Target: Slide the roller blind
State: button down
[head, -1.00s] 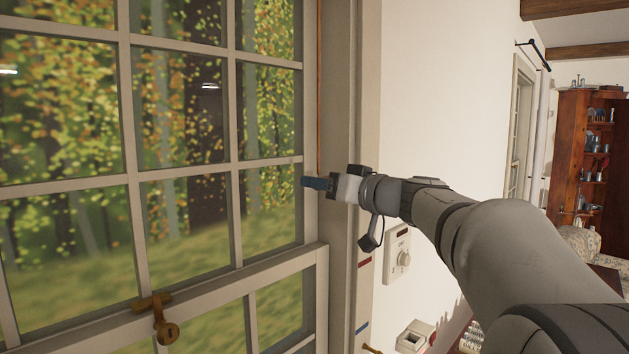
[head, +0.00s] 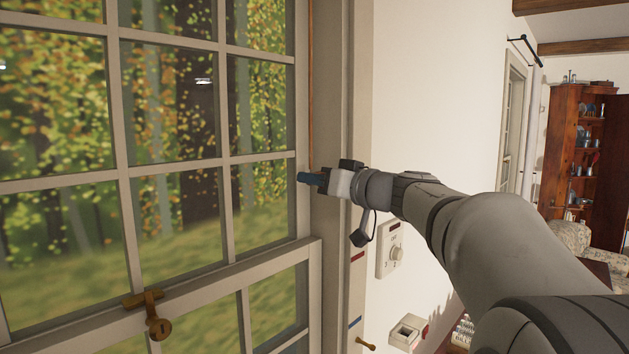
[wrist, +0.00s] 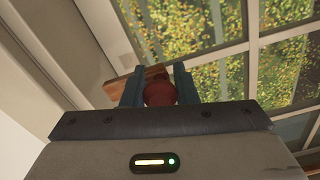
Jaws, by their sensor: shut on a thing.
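My gripper (head: 312,179) is at the right side of the window frame, its blue fingers pointing left in the head view. In the wrist view the two blue fingers (wrist: 158,90) are closed around a small red round knob (wrist: 160,93). A brown wooden piece (wrist: 128,91) lies just beyond the knob, partly hidden by the fingers. A thin brown vertical strip (head: 311,80) runs down the window's right edge to the gripper. I cannot tell whether it belongs to the roller blind. No blind cloth shows over the panes.
The paned window (head: 170,110) fills the left, with a brass latch (head: 150,312) on its lower rail. Right of the window frame, a wall dial (head: 394,250) sits below my arm. A white box (head: 407,331) is lower down. A wooden cabinet (head: 575,140) stands far right.

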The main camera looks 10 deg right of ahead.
notch_tip(320, 180, down, 20)
jog(key=b, duration=2.6)
jog(key=shift+b, duration=0.4)
jog(key=c, duration=1.1)
grip_release()
jog(key=shift+c, duration=0.2)
jog(key=v, duration=0.7)
jog(key=shift+s+d+b, duration=0.2)
jog(key=shift+s+b, duration=0.15)
jog(key=shift+b, duration=0.05)
